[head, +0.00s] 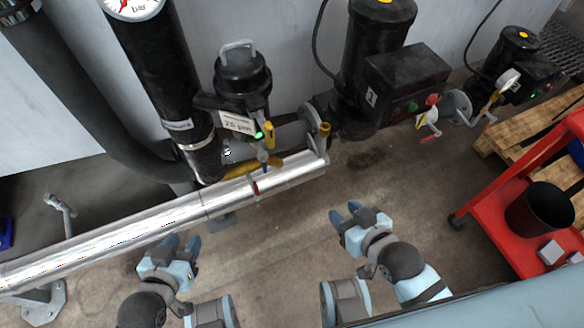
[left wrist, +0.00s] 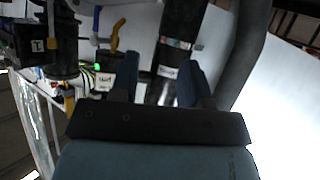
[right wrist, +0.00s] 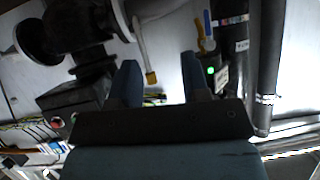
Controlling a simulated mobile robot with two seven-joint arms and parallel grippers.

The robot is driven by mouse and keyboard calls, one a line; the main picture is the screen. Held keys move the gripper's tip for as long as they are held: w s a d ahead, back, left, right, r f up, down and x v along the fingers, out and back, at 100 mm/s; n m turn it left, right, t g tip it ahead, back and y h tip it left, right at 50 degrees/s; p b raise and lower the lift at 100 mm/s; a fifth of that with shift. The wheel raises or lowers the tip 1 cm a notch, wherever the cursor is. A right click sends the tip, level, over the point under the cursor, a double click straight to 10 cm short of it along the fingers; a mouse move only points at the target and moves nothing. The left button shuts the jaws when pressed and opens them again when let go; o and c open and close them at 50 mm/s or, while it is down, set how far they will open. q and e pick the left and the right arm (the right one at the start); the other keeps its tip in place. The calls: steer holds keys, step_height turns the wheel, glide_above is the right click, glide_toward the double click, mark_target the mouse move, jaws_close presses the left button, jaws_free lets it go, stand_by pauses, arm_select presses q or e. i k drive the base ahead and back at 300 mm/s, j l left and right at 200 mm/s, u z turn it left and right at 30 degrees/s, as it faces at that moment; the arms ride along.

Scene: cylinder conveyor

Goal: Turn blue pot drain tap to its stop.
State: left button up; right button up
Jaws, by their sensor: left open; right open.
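The pot (head: 243,75) is a black canister with a loop handle and a "25 µm" label, left of centre at the back in the head view. A small blue tap handle (head: 264,167) hangs below it, beside yellow parts. A blue handle on a brass body (right wrist: 207,22) shows at the top of the right wrist view, and a blue piece (left wrist: 97,17) shows at the top left of the left wrist view. My left gripper (head: 182,243) is open and empty in front of the silver pipe. My right gripper (head: 345,212) is open and empty, right of the tap and apart from it.
A silver insulated pipe (head: 150,225) runs across the left, between my left gripper and the pot. Black pump motors (head: 405,75) stand at the back right. A red cart (head: 500,215) with a black bucket (head: 540,210) stands at the right. The floor between my grippers is clear.

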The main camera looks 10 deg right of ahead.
mark_target(263, 156)
steer(key=l+u, duration=0.1)
steer(key=u, duration=0.75)
steer(key=l+u, duration=0.25)
steer(key=u, duration=0.2)
steer(key=k+l+u, duration=0.15)
steer(key=u, duration=0.35)
steer(key=k+l+u, duration=0.1)
steer(key=u, duration=0.35)
steer(key=k+l+u, duration=0.2)
steer(key=k, duration=0.25)
steer(key=k+l+u, duration=0.25)
steer(key=k+l, duration=0.1)
steer(key=l, duration=0.35)
steer(key=k+l, duration=0.15)
steer(key=l, duration=0.3)
